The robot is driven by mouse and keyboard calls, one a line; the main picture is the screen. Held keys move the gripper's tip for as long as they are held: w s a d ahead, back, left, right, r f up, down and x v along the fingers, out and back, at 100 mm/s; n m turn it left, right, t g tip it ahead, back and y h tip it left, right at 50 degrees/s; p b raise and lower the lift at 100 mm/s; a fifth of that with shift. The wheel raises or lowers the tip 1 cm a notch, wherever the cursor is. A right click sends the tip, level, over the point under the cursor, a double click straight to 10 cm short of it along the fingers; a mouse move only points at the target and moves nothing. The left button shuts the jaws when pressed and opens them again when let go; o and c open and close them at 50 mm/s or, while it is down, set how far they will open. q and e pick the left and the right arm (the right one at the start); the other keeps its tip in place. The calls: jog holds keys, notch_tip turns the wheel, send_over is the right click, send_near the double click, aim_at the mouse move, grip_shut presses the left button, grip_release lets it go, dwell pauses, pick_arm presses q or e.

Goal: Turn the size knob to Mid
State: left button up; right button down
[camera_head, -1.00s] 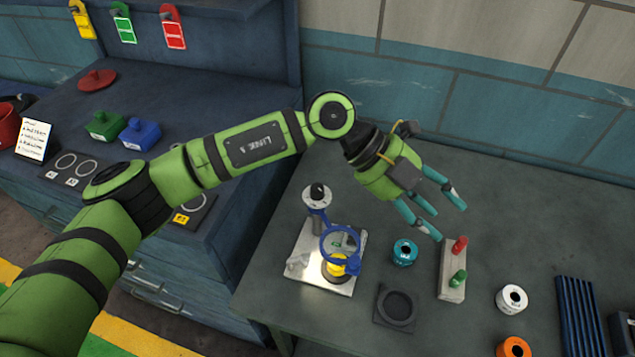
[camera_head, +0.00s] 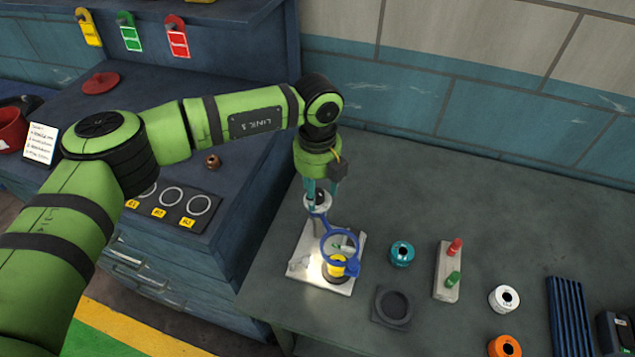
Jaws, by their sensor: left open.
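The round white dial (camera_head: 317,207) with a dark knob stands at the back of a small fixture with a pale base plate (camera_head: 303,250), on the grey table. My left gripper (camera_head: 318,192) points down over the dial, its teal fingers open on either side of the knob. The fingers hide much of the knob and the dial's marks, so I cannot read its setting or tell whether the fingers touch it. My right gripper is not in view.
A blue ring (camera_head: 340,246) and a yellow part (camera_head: 335,265) sit on the fixture in front of the dial. A teal spool (camera_head: 402,254), a dark square holder (camera_head: 392,307) and a block with red and green pegs (camera_head: 447,272) stand to the right. The table's back right is clear.

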pick_arm(q)
jog(key=shift+f, duration=0.2)
grip_shut()
jog(key=shift+f+m+b, duration=0.2)
jog(key=shift+m+b, duration=0.1)
jog(key=shift+b, duration=0.45)
jog(key=m+b, duration=0.6)
jog(key=b, duration=0.3)
jog(key=shift+f+m, duration=0.1)
jog(key=shift+m, duration=0.2)
jog(key=shift+m+b, duration=1.15)
jog(key=shift+m, duration=0.05)
jog(key=shift+r+m+b, duration=0.25)
jog(key=shift+m+b, duration=0.45)
jog(key=shift+m, duration=0.4)
